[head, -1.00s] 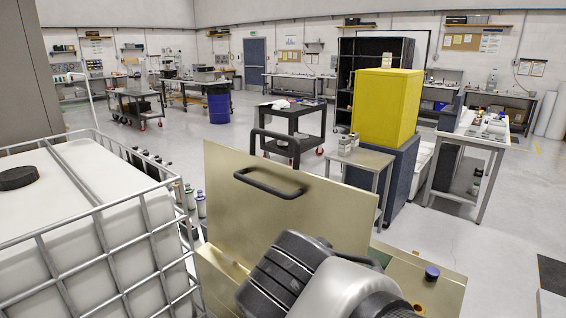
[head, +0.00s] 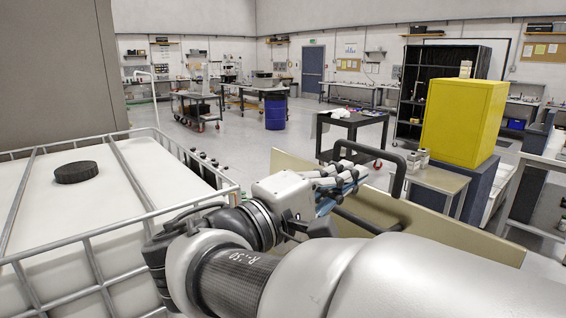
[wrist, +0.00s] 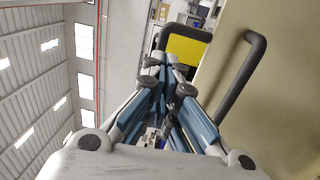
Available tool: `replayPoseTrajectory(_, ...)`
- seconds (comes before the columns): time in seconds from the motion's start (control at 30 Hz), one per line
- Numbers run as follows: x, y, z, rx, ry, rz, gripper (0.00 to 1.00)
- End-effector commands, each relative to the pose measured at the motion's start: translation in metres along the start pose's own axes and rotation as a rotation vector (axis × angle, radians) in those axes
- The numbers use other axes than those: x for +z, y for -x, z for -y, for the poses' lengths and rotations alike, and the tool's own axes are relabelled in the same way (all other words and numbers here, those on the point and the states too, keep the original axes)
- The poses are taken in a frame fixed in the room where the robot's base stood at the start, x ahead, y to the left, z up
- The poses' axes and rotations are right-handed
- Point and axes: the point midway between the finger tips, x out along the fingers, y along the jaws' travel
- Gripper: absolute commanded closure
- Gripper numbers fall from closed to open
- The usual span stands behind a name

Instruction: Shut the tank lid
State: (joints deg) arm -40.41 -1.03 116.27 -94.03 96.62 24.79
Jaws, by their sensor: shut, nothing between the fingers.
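The tank lid is a brass-coloured panel (head: 455,236) standing upright, with a black bar handle (head: 352,218) on its near face. A second black handle (head: 399,178) arches above its top edge. In the wrist view the panel (wrist: 285,110) fills the right side, with its bar handle (wrist: 242,82) apart from my fingers. My gripper (head: 358,178) is shut and empty, near the panel's top edge, by the handles. In the wrist view my fingertips (wrist: 163,66) are together below the arched handle (wrist: 160,36); I cannot tell whether they touch it. The tank body is hidden behind my arm.
A caged white container (head: 28,195) with a black cap (head: 76,172) stands close on the left. Behind the lid are a small table (head: 436,181), a yellow cabinet (head: 462,118) and a black cart (head: 352,121). Open floor lies farther back.

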Motion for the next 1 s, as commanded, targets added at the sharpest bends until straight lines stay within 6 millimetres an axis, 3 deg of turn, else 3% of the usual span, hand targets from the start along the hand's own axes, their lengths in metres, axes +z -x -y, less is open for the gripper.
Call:
replayPoseTrajectory(0.1,0.002,-0.026,0.001,0.000,-0.001,0.006,1.00)
replayPoseTrajectory(0.33,0.001,-0.057,0.001,-0.002,0.001,0.002,1.00)
replayPoseTrajectory(1.0,0.001,-0.075,0.000,-0.021,0.000,0.004,1.00)
